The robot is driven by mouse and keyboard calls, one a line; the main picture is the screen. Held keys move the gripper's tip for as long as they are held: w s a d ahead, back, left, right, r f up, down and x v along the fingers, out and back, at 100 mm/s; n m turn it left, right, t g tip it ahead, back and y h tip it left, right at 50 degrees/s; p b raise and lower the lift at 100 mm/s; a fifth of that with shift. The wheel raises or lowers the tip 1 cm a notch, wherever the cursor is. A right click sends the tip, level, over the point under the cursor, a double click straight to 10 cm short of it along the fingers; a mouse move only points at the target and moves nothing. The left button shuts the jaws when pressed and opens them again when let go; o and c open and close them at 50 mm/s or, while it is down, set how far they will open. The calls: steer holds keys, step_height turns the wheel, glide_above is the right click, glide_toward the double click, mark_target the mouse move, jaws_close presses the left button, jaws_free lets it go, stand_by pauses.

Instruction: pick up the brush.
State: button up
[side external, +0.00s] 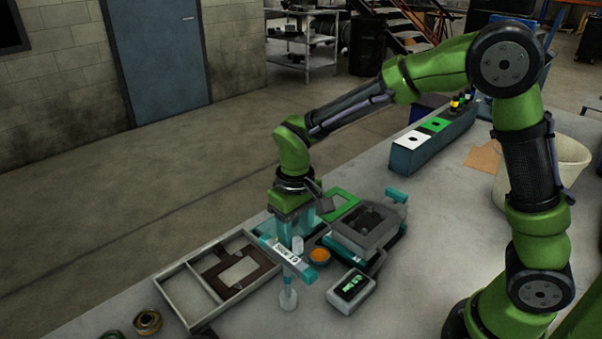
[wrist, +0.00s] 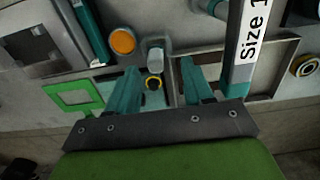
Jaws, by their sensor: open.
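My gripper (side external: 292,234) is low over the bench, pointing down, between the shallow tray and the grey machined block. In the wrist view its two teal fingers (wrist: 159,67) are apart. The same pale cylinder (side external: 298,244) shows below the gripper in the side view. I cannot tell for sure whether it is the brush; no bristles are clear. No contact between the fingers and it is visible.
An orange round dish (side external: 320,256), a display device (side external: 351,290) and the grey block (side external: 368,228) crowd the right. The tray (side external: 184,266) lies left.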

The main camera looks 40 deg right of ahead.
mark_target(298, 238)
steer(key=f, duration=0.5)
steer(key=shift+d+f, duration=0.3)
steer(key=shift+f, duration=0.1)
jaws_close()
steer(key=shift+r, duration=0.1)
